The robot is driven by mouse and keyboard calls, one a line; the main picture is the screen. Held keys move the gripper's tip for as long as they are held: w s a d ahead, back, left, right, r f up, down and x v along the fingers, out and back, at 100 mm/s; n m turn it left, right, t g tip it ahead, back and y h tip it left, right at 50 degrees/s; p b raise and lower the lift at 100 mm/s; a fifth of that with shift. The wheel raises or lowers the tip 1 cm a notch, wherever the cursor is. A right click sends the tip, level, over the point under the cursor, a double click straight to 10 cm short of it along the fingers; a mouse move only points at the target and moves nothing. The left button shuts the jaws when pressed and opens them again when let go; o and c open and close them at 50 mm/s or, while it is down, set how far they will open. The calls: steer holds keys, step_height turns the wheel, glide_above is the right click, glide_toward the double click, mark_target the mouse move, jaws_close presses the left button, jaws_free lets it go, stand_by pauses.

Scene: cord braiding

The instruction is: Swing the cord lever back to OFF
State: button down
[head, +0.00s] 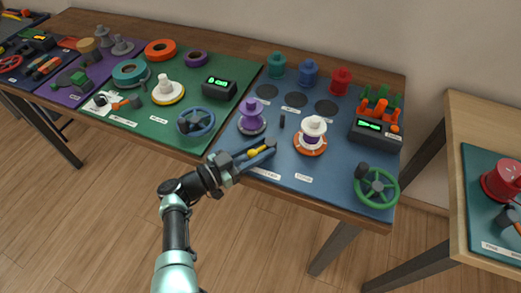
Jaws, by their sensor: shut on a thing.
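My gripper (258,153) reaches in from below over the front left of the blue mat (335,186). It is shut on a small yellow piece (253,153) between its fingers, which looks like the handle of the cord lever. The fingers hide most of the lever, so its base and exact angle cannot be made out. A white label (264,174) lies just in front of it, too small to read.
A purple spool (251,116) stands just behind my gripper. A white spool on an orange-rimmed base (312,134) is to the right. A green handwheel (377,187) is at the front right, and a blue handwheel (196,122) is at the left on the green mat.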

steer(key=shift+s+a+f, duration=0.15)
steer(key=shift+f, duration=0.05)
steer(key=c, duration=0.8)
jaws_free()
steer(key=shift+o, duration=0.6)
steer(key=shift+r, duration=0.15)
steer(key=v, duration=1.3)
steer(key=shift+p, duration=0.4)
